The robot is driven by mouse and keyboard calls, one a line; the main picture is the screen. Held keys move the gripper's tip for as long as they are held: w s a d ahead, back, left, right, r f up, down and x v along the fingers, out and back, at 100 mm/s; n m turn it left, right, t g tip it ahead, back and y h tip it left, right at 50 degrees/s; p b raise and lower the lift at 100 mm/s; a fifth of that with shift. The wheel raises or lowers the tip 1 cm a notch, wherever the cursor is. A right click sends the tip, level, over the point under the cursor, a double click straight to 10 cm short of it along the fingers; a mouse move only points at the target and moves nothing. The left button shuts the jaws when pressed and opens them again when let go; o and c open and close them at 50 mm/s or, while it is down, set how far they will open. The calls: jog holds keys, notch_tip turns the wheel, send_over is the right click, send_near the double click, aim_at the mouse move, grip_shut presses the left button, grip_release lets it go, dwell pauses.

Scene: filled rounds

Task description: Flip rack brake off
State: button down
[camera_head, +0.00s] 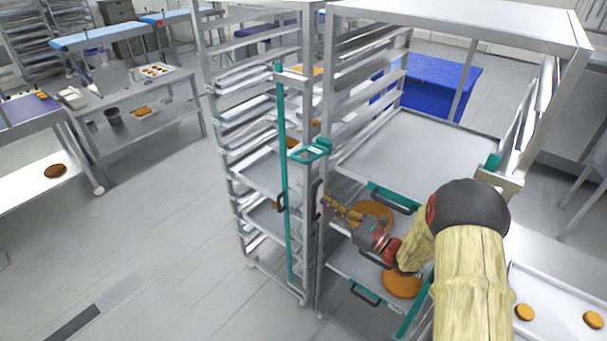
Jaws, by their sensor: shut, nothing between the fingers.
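The tall metal rack (327,130) in the centre and right has teal fittings. A teal bracket (309,151) sticks out at its front left post, and a black upright handle (317,201) is lower on that post. I cannot tell which part is the brake; the foot of the rack is partly out of view. My gripper (328,203) reaches from the right, shut and empty, its tips close to the black handle. I cannot tell whether they touch it. My arm hides part of the rack's lower right.
Another rack (222,110) with a teal upright bar (285,220) adjoins on the left. Brown rounds (403,283) lie on the lower shelves. A tray (556,307) with small rounds is at lower right. A blue bin (440,86) stands behind. Floor at left is clear.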

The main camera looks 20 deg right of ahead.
jog(key=w+a+r+p, duration=0.2)
jog(key=w+a+r, duration=0.4)
jog(key=w, duration=0.2)
jog(key=shift+r, duration=0.2)
jog(key=shift+s+d+r, duration=0.1)
dwell(0.4)
